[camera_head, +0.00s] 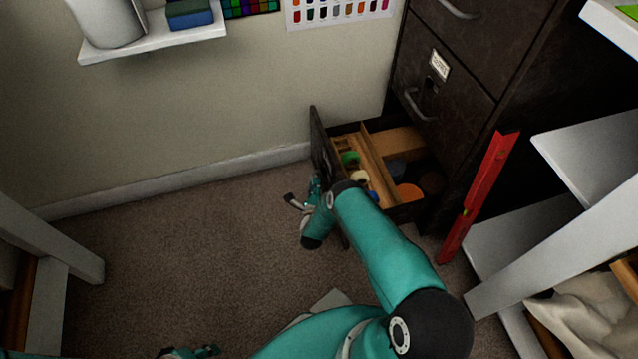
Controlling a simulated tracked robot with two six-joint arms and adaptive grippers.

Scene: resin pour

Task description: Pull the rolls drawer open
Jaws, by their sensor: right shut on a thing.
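The rolls drawer is the bottom drawer of a dark brown filing cabinet (450,75). It stands pulled out to the left, with its dark front panel (320,142) well away from the cabinet. Inside are a wooden divider (376,170) and several coloured rolls, among them a green one (350,158) and an orange one (408,192). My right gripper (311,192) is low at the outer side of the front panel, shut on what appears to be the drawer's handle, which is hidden. My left gripper (190,352) is only partly in view at the bottom edge.
A red spirit level (480,195) leans right of the drawer beside white shelving (590,160). A white wall shelf (150,38) hangs at upper left. White table legs (45,235) stand at far left. The carpet (190,250) left of the drawer is clear.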

